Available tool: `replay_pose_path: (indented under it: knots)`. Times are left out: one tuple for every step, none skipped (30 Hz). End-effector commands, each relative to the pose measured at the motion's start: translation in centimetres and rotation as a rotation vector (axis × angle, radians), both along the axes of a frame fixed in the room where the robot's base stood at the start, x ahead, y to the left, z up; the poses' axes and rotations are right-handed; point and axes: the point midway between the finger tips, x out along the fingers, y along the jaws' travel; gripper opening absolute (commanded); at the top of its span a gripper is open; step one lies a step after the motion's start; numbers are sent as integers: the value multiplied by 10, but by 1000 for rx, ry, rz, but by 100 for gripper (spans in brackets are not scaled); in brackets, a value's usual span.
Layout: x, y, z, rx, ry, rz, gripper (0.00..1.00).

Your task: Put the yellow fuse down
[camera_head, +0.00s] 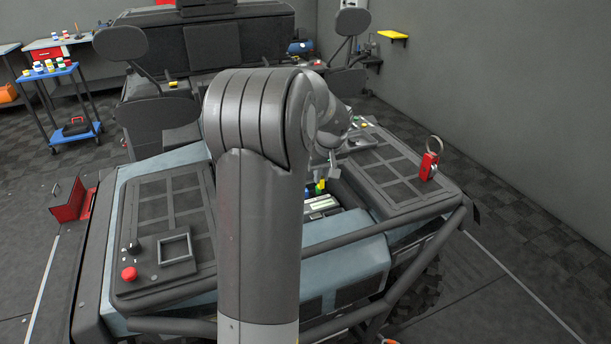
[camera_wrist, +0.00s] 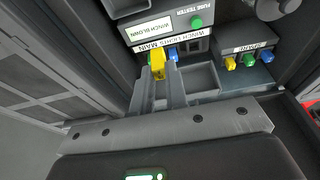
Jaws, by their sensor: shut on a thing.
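My gripper (camera_wrist: 161,80) is shut on a yellow fuse (camera_wrist: 158,66) in the wrist view. The fuse is at the fingertips, close to the row labelled WINCH, LIGHTS, MAIN (camera_wrist: 158,43). I cannot tell whether it touches a slot there. A blue fuse (camera_wrist: 173,54) stands just right of it in that row. A block labelled SPARE (camera_wrist: 248,49) to the right holds a yellow fuse (camera_wrist: 229,64), a green fuse (camera_wrist: 249,60) and a blue fuse (camera_wrist: 267,56). In the head view my arm hides much of this area.
A fuse tester (camera_wrist: 163,27) with a green button reads WINCH BLOWN. An empty grey tray (camera_wrist: 199,79) lies right of the fingers. Dark bay walls stand close on both sides. In the head view, a red tag with a ring (camera_head: 428,166) stands on the right panel.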

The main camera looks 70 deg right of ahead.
Motion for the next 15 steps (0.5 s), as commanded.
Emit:
replay_pose_path:
  knots:
    - [-6, 1, 4, -1, -1, -1, 0]
    - [-9, 1, 6, -1, -1, 0, 0]
    - [-14, 1, 7, 0, 0, -1, 0]
    - [-18, 2, 6, 0, 0, -3, 0]
    - [-23, 3, 5, 1, 1, -3, 0]
    - [-30, 4, 2, 1, 2, -4, 0]
    - [-36, 5, -1, 1, 1, -7, 0]
    - [-42, 6, -4, 1, 2, -9, 0]
    - [-49, 8, -9, 0, 3, -11, 0]
    - [-53, 9, -12, 0, 3, -11, 0]
    - [-56, 10, -16, 0, 3, -11, 0]
    - [-58, 10, -21, -1, 4, -10, 0]
    - [-58, 10, -24, -2, 5, -9, 0]
    - [-58, 10, -28, -2, 4, -7, 0]
    - [-57, 10, -34, -2, 4, -7, 0]
